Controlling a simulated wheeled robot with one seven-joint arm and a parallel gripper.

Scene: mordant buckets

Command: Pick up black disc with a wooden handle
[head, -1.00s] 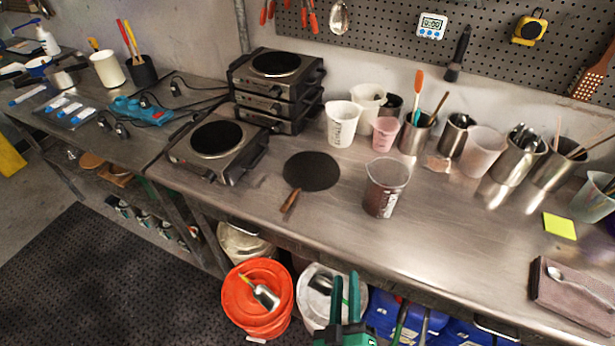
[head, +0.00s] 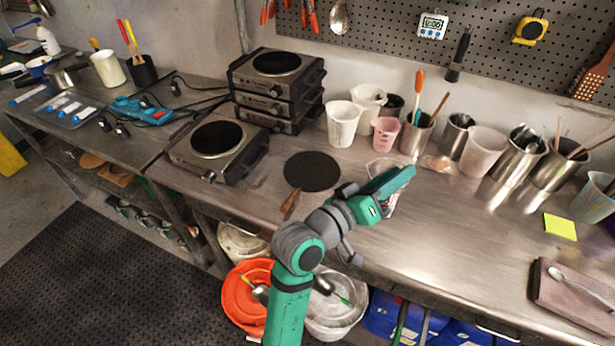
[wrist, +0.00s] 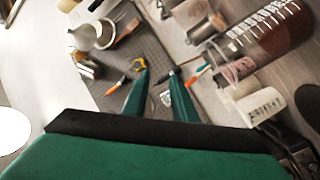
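The black disc (head: 312,171) lies flat on the metal bench in the head view, right of the single hot plate. Its wooden handle (head: 291,203) points toward the front edge of the bench. My gripper (head: 406,174) is right of the disc, in front of the clear measuring pitcher (head: 391,204), and partly hides it. In the wrist view my gripper (wrist: 160,74) shows two green fingers apart with nothing between them.
A hot plate (head: 218,142) and a stack of hot plates (head: 277,88) stand left of and behind the disc. A white cup (head: 342,124), a pink cup (head: 385,133) and several metal pots line the back. An orange bucket (head: 240,300) stands below the bench front.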

